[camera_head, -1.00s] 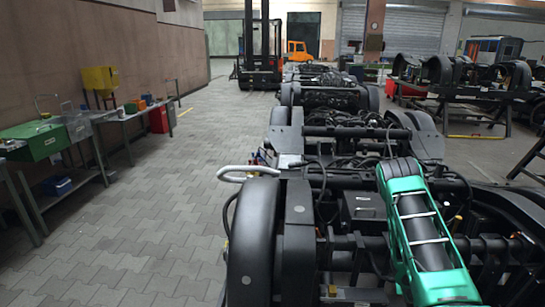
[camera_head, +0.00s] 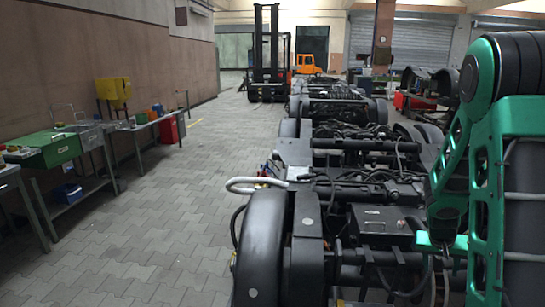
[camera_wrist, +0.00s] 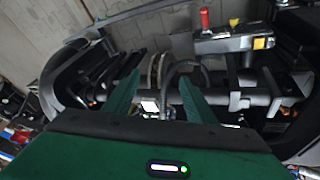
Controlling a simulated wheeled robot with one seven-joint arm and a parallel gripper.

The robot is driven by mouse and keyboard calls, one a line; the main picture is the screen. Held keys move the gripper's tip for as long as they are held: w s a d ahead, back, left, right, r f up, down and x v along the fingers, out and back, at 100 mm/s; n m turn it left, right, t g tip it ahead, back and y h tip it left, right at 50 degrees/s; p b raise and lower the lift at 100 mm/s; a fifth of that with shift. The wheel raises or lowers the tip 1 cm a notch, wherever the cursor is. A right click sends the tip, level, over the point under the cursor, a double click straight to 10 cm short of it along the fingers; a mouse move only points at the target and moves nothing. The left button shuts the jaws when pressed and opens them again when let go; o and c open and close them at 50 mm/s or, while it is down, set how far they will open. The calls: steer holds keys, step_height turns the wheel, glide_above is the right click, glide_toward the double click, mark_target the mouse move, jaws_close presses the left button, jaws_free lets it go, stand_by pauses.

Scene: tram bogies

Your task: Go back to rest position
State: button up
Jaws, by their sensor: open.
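My green gripper (camera_wrist: 163,98) shows in the wrist view with its two fingers apart and nothing between them. Behind the fingers lie the dark frame, pipes and cables of a tram bogie (camera_wrist: 230,98). How far the fingers are from these parts I cannot tell. In the head view my green and black arm is folded up at the right edge, in front of the bogie row (camera_head: 378,222). My gripper cannot be clearly made out in the head view.
A paved aisle (camera_head: 180,220) is clear left of the bogies. Workbenches along the left wall carry a green box (camera_head: 48,148) and a yellow box (camera_head: 113,88). A forklift (camera_head: 266,70) and an orange vehicle (camera_head: 306,64) stand at the back. A red-handled part (camera_wrist: 204,18) shows in the wrist view.

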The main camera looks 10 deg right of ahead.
steer(key=s+a+r+g+y, duration=0.1)
steer(key=s+a+r+y, duration=0.1)
steer(key=s+a+r, duration=0.5)
steer(key=s+a+r+n+g+y, duration=0.1)
steer(key=s+a+r+y, duration=0.1)
steer(key=s+a+r, duration=0.6)
steer(key=s+a, duration=0.4)
steer(key=s, duration=0.5)
steer(key=shift+a+r+y, duration=0.25)
steer(key=shift+a+y, duration=0.1)
steer(key=shift+y, duration=0.05)
steer(key=shift+s, duration=0.1)
steer(key=shift+w+f, duration=0.25)
steer(key=shift+w, duration=0.35)
steer(key=shift+c, duration=0.6)
